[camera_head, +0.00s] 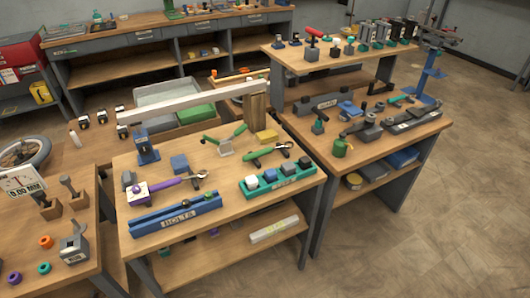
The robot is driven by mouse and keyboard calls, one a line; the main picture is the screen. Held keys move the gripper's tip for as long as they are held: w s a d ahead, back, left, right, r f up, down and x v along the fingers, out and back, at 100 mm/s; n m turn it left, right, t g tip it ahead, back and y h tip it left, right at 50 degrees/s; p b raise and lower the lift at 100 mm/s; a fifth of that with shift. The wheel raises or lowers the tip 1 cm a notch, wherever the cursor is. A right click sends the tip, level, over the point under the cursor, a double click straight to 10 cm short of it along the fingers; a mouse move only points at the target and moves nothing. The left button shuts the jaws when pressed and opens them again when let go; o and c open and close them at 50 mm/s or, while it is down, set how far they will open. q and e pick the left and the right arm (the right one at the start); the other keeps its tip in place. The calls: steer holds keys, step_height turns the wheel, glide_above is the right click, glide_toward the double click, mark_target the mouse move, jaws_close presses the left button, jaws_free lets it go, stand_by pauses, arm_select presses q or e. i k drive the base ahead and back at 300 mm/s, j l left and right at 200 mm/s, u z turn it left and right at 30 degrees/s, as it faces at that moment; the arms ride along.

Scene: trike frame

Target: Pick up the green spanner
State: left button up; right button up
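A green-handled spanner (264,153) lies on the middle wooden table (221,167), with its metal head (285,148) pointing right. Neither of my grippers shows in the head view, and nothing touches the green spanner.
A green tray (279,184) with several blocks sits in front of the green spanner. A blue BOLTS box (174,216) is at the front left. A pale beam (190,104) spans the back edge. Open floor (440,220) lies at right.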

mark_target(250, 157)
steer(key=z, duration=4.5)
steer(key=u, duration=4.5)
steer(key=i+j+u, duration=0.1)
steer(key=i, duration=0.25)
steer(key=i+j+u, duration=0.1)
steer(key=i, duration=0.3)
steer(key=j, duration=0.05)
